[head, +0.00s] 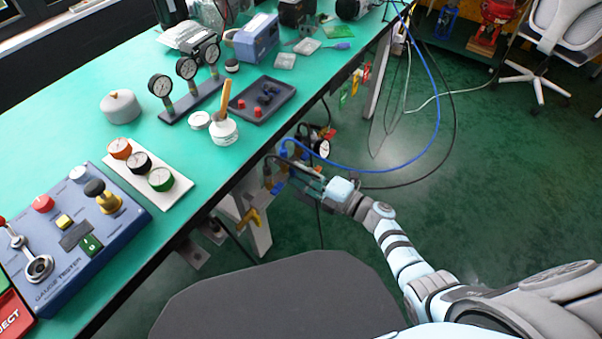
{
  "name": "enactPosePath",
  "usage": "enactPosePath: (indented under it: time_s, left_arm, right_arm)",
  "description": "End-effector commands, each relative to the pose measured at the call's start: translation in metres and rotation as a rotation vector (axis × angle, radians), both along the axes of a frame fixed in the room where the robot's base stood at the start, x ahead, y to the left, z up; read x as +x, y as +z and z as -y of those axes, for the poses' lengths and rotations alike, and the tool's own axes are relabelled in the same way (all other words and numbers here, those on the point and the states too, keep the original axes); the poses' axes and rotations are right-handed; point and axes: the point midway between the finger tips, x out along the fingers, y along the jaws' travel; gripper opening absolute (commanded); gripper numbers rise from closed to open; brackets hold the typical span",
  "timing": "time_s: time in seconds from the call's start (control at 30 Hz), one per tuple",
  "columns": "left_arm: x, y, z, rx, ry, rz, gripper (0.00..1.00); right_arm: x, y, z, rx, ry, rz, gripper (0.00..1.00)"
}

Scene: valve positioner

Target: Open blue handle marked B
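My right arm reaches in from the lower right, and its gripper (283,168) is at the valve and pipe assembly under the table's front edge. Small blue parts show right at the fingers, one above (283,152) and one below (278,187). I cannot read a B on either, nor tell which is the handle. The dark fingers overlap the dark fittings, so whether they are open or touch a blue part is unclear. A yellow handle (250,218) hangs lower left of the gripper. My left gripper is out of view.
A round gauge (321,148) and a blue hose (400,163) lie close beside my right gripper. The green table (75,130) overhangs the assembly and carries a blue gauge tester (120,232), gauges and a dark tray (285,112). The floor to the right is mostly clear.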

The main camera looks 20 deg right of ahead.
Motion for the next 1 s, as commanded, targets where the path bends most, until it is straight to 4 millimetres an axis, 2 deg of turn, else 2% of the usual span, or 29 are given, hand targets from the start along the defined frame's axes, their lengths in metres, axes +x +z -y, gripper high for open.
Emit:
enactPosePath:
  time_s: [0.33, 0.43, 0.8, 1.0]
  left_arm:
    - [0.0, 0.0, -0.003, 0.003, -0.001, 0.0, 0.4]
    - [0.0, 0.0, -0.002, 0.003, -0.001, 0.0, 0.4]
    - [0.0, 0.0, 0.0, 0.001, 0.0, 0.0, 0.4]
    - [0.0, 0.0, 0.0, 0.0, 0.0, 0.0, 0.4]
  right_arm:
    - [-0.001, 0.0, 0.0, -0.001, 0.002, 0.001, 0.42]
    - [-0.007, -0.001, 0.006, -0.001, 0.0, 0.0, 0.42]
    - [-0.078, -0.001, 0.066, -0.003, 0.001, -0.002, 0.42]
    - [-0.092, 0.0, 0.077, -0.001, 0.0, 0.002, 0.42]
